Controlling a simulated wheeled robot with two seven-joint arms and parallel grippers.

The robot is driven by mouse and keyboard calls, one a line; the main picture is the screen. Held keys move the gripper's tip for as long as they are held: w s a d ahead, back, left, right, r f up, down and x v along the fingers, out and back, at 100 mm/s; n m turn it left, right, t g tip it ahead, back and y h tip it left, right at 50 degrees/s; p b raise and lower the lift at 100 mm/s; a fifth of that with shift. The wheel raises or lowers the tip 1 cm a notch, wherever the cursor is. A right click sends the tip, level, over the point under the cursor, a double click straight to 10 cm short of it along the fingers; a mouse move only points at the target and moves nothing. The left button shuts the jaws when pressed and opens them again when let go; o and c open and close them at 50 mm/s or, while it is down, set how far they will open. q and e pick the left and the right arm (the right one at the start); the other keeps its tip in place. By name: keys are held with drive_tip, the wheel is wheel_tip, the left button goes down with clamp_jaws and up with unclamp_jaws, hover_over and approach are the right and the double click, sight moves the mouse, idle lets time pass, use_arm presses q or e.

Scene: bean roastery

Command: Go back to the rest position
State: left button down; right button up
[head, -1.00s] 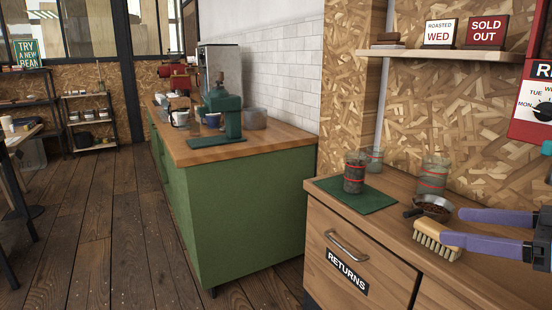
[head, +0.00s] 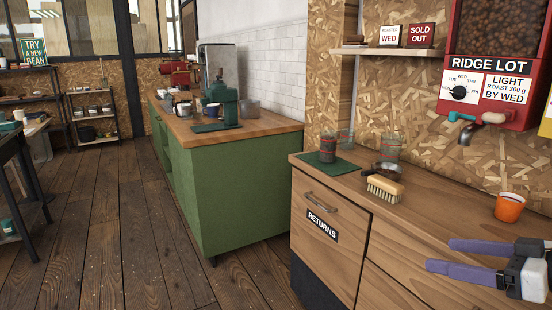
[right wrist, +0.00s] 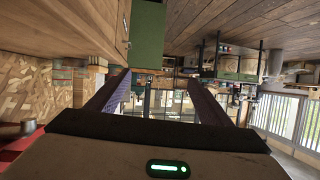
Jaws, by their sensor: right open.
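My right gripper (head: 455,256) is at the lower right of the head view, above the wooden counter. Its two purple fingers are spread apart with nothing between them. In the right wrist view, the fingers of my right gripper (right wrist: 152,95) are also apart and empty, pointing out into the room. My left gripper is not in the head view.
The wooden counter (head: 345,191) holds a brush (head: 385,189), a metal scoop (head: 389,165), an orange cup (head: 509,207), and glasses by a green mat (head: 338,169). A red bean dispenser (head: 520,112) hangs above. A green cabinet (head: 235,195) stands left; the wooden floor (head: 110,235) is open.

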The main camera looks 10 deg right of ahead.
drive_tip(key=s+a+f+m+g+h+p, duration=0.1)
drive_tip(key=s+a+f+m+h, duration=0.2)
drive_tip(key=f, duration=0.9)
drive_tip(key=s+a+f+g, duration=0.15)
drive_tip(key=s+f, duration=0.25)
drive_tip(key=f, duration=0.8)
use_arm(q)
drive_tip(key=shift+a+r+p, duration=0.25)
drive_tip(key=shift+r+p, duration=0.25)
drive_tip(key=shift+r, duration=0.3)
use_arm(e)
drive_tip(key=s+a+f, duration=0.5)
drive_tip(key=s+a, duration=0.1)
drive_tip(key=a, duration=0.3)
drive_tip(key=s+a+f+h, duration=0.1)
drive_tip(key=s+a+f, duration=0.4)
drive_tip(key=a, duration=0.4)
drive_tip(key=shift+s+f+g, duration=0.2)
drive_tip(key=shift+s+g, duration=0.15)
drive_tip(key=shift+s, duration=0.45)
drive_tip(key=shift+a, duration=0.1)
